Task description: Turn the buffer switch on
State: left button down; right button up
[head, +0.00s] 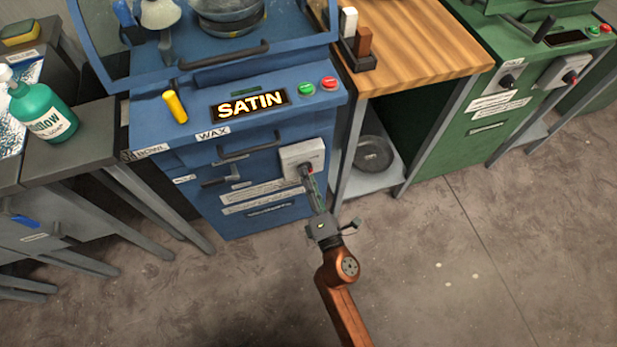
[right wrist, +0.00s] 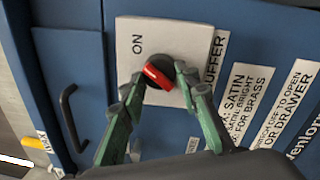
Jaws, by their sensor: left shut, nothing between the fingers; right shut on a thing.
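The buffer switch (right wrist: 160,72) is a black round knob with a red bar on a white plate (head: 291,153) on the front of the blue machine. In the right wrist view, "ON" is printed on the plate, left of the knob, and a "BUFFER" label is beside the plate. The red bar lies slanted, running from upper left to lower right. My right gripper (head: 308,179) reaches up from below, its two green fingers shut on the knob from both sides. My left gripper is not in view.
The blue machine (head: 240,80) has a lit "SATIN" sign (head: 250,105), green and red buttons, a yellow-handled lever (head: 175,106) and black drawer handles. A wooden-topped bench (head: 420,40) and a green machine (head: 480,125) stand to the right. The floor in front is clear.

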jog(key=shift+f+m, duration=0.1)
jog(key=shift+m, duration=0.8)
jog(key=o, duration=1.2)
jog(key=shift+c, duration=0.2)
